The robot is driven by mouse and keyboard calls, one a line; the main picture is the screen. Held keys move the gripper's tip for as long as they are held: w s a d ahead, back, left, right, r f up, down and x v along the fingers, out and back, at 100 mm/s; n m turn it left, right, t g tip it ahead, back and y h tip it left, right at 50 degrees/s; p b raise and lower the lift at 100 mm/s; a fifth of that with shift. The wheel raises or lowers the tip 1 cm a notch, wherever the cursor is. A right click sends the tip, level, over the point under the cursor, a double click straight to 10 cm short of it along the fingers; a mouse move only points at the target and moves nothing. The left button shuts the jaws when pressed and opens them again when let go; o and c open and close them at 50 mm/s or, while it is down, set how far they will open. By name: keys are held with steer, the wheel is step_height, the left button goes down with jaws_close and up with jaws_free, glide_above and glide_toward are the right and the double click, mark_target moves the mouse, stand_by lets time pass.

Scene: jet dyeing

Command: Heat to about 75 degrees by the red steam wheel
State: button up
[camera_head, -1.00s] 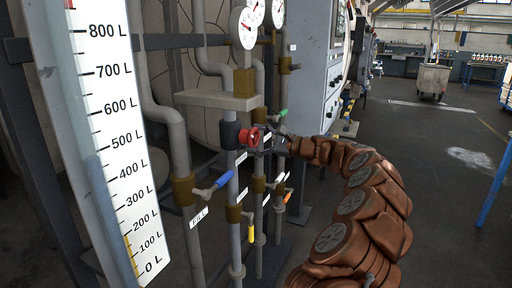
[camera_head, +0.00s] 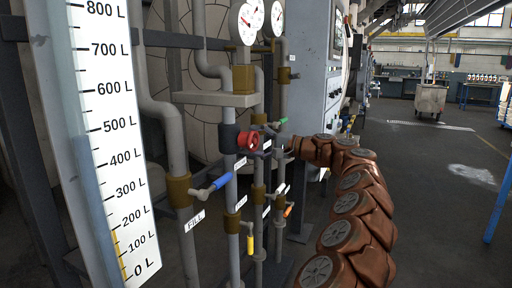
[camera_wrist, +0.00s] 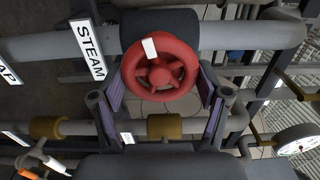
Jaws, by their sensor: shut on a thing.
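The red steam wheel (camera_head: 248,140) sits on a dark valve body on a grey vertical pipe in the head view. In the wrist view, the wheel (camera_wrist: 160,72) fills the upper middle, with a white mark on its upper rim. A label reading STEAM (camera_wrist: 88,50) is to its left. My gripper (camera_wrist: 162,88) has one purple-padded finger on each side of the wheel and is shut on its rim. In the head view, my gripper is small and partly hidden at the end of my brown arm. Round dial gauges (camera_head: 246,22) stand above; their readings are too small to tell.
A level scale (camera_head: 115,150) stands at left, with yellow up to about 200 L. Blue (camera_head: 222,180), yellow (camera_head: 250,245), orange (camera_head: 288,211) and green (camera_head: 283,121) valve handles crowd the pipes. A shelf bracket (camera_head: 215,98) is above the wheel. Open floor lies at right.

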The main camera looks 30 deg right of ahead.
steer(key=shift+f, duration=0.1)
stand_by(0.3)
steer(key=o, duration=1.2)
steer(key=shift+c, duration=0.2)
steer(key=v, duration=1.2)
